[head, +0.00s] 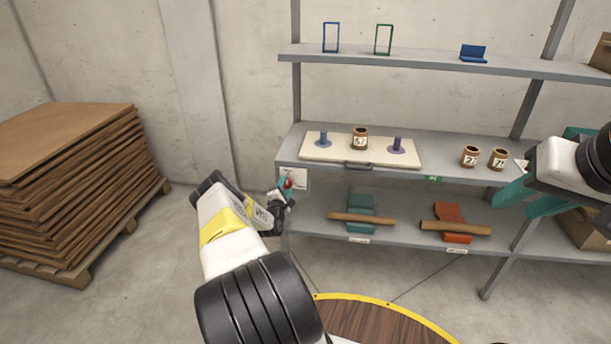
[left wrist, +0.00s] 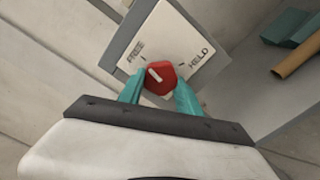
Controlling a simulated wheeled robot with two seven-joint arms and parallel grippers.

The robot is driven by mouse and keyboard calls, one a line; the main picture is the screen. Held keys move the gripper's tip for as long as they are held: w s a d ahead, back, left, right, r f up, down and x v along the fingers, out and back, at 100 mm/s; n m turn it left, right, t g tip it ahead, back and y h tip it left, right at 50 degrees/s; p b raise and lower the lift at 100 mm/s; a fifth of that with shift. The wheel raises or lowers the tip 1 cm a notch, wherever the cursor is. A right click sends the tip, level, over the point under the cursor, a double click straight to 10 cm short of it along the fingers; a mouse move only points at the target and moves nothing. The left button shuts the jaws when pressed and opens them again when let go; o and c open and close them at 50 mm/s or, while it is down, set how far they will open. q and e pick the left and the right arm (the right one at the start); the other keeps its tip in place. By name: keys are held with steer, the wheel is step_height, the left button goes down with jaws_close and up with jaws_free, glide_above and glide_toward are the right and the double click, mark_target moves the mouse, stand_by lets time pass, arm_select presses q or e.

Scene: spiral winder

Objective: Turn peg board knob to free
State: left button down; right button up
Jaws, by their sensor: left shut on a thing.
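The red knob (left wrist: 160,77) sits on a pale plate (left wrist: 168,38) lettered FREE and HELD. Its white line slants up and left, roughly toward the FREE mark. The knob (head: 288,183) also shows small in the head view, at the left front of the shelf. My left gripper (left wrist: 160,90) is shut on the knob, one teal finger on each side. The peg board (head: 312,153) lies on the middle shelf with a blue peg (head: 323,139), a purple peg (head: 397,145) and a labelled brown spool (head: 360,138). My right gripper (head: 530,196) is empty, its teal fingers apart.
Two brown spools (head: 470,156) stand on the middle shelf, right of the board. Below, rolls lie on a teal holder (head: 361,206) and a red holder (head: 450,212). A pallet of brown sheets (head: 75,150) stands left. A round wooden top (head: 375,325) is in front.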

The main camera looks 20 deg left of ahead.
arm_select(q)
steer(key=shift+f+n, duration=0.1)
steer(key=shift+n, duration=0.9)
steer(key=c, duration=0.8)
jaws_free()
steer(key=shift+c, duration=0.2)
steer(key=v, duration=0.8)
steer(key=shift+w+a, duration=0.1)
